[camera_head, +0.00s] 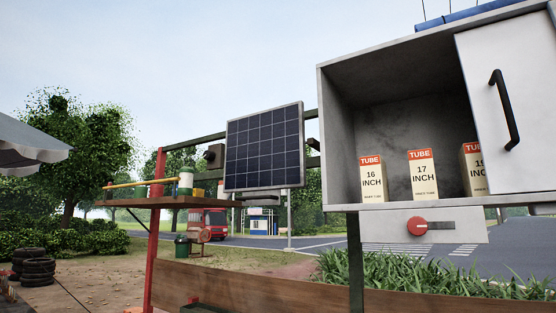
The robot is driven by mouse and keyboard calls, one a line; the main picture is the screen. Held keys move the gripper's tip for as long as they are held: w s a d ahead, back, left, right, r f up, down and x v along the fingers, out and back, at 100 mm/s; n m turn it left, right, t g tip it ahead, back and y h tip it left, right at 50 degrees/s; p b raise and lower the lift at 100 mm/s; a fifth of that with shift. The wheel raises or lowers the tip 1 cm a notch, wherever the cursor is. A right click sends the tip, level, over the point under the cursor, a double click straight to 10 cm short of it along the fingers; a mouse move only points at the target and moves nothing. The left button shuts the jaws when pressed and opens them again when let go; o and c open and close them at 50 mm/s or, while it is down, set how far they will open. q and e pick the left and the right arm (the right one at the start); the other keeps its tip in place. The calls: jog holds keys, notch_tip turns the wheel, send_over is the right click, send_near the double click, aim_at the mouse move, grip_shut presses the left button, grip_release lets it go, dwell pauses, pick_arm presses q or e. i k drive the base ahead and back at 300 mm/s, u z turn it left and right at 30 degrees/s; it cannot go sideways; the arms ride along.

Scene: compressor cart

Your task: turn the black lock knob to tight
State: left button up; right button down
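A dark, blocky knob-like part (214,155) sits at the left edge of the solar panel (263,147), on the green frame rail. It is the likeliest black lock knob, but it is small and I cannot tell its setting. The panel is dark blue with a grey rim and looks slightly tilted. Another dark fitting (313,143) shows at the panel's right edge. Neither of my grippers is in view, and nothing touches the panel or the knob-like part.
At right, a grey cabinet (338,140) holds several tube boxes; its white door (515,90) has a black handle. A red round knob (417,227) is on the plate below. A wooden shelf (150,202) with small containers stands left of the panel. A wooden board (230,290) crosses the bottom.

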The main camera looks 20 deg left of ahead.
aim_at(210, 155)
jog(key=k, duration=0.6)
jog(key=u, duration=0.75)
jog(key=i, duration=0.5)
